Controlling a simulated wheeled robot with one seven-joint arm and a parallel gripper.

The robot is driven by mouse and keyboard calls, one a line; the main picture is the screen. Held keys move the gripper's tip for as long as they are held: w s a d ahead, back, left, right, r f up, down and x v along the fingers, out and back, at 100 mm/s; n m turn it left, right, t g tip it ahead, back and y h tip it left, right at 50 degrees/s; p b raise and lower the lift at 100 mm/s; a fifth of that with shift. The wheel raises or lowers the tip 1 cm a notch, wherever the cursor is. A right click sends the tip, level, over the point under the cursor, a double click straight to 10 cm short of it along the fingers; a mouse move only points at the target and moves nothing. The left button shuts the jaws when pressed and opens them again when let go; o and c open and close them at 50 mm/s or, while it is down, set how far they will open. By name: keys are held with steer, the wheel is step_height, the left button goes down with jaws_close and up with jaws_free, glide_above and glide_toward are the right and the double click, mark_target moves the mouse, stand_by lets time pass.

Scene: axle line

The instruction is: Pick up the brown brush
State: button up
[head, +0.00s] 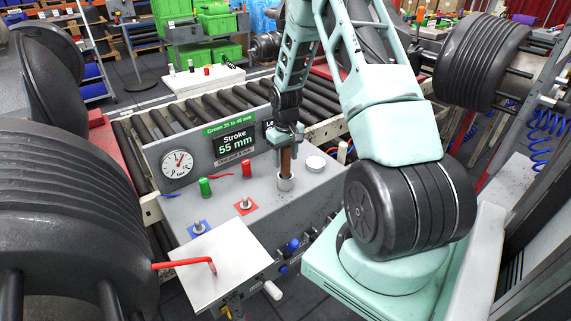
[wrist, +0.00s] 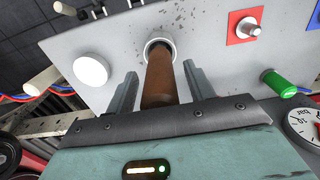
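The brown brush (head: 286,162) stands upright in a light round cup (head: 286,183) on the grey bench top. In the wrist view the brush (wrist: 160,78) shows as a brown rod, with its far end inside the ring of the cup (wrist: 159,46). My gripper (head: 287,145) is above the cup, around the upper part of the brush. In the wrist view my gripper (wrist: 160,85) has one finger on each side of the rod, with a narrow gap showing on both sides. The brush's lower end is hidden in the cup.
A white round cap (head: 316,163) is close to the right of the cup. A red handle (head: 246,168) and a green handle (head: 205,187) stand to the left. The display panel (head: 234,141) and dial gauge (head: 177,164) rise behind. A white plate (head: 215,262) lies in front.

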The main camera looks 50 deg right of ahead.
steer(key=c, duration=0.9)
step_height(320, 180, up, 10)
steer(key=shift+r+b, duration=0.1)
steer(key=shift+b, duration=0.95)
